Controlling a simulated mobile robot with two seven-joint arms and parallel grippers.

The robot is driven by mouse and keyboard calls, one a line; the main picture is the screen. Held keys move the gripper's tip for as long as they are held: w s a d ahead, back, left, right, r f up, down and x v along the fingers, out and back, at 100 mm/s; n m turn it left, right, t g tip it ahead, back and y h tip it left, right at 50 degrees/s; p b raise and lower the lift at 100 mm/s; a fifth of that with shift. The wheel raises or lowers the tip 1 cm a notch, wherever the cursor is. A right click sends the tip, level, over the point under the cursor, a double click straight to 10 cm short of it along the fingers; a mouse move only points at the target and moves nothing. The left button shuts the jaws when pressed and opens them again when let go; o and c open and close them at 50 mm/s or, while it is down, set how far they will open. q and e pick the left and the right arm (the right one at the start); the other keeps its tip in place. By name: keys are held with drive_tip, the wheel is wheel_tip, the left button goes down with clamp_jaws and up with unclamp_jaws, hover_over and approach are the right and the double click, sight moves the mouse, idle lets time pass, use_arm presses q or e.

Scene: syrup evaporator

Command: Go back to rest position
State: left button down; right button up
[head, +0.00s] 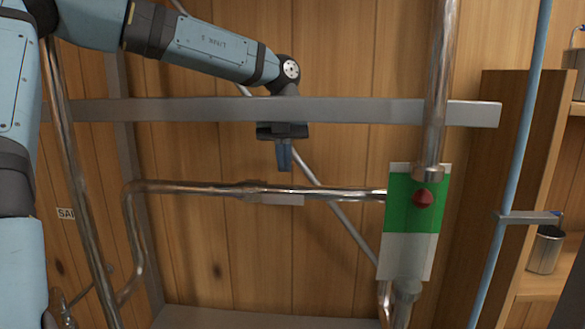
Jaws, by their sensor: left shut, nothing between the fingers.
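My left arm comes in from the upper left of the head view. My left gripper (285,168) points down, its blue fingers shut with nothing between them. It hangs just below the grey horizontal bar and above the horizontal metal pipe, apart from the pipe in the picture. To its right is a green and white panel (410,250) with a dark red knob (423,198) on its green part. My right gripper is not in view.
The grey bar (380,110) crosses in front of the wooden wall. Metal pipes (330,193) run below it and up the right side. A blue pole (514,150) and wooden shelves with a metal cup (545,250) stand at right.

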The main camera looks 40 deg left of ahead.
use_arm(q)
wheel_tip(320, 180, up, 9)
drive_tip(key=w+b, duration=0.2)
drive_tip(key=shift+w+a, duration=0.25)
drive_tip(key=shift+w, duration=0.15)
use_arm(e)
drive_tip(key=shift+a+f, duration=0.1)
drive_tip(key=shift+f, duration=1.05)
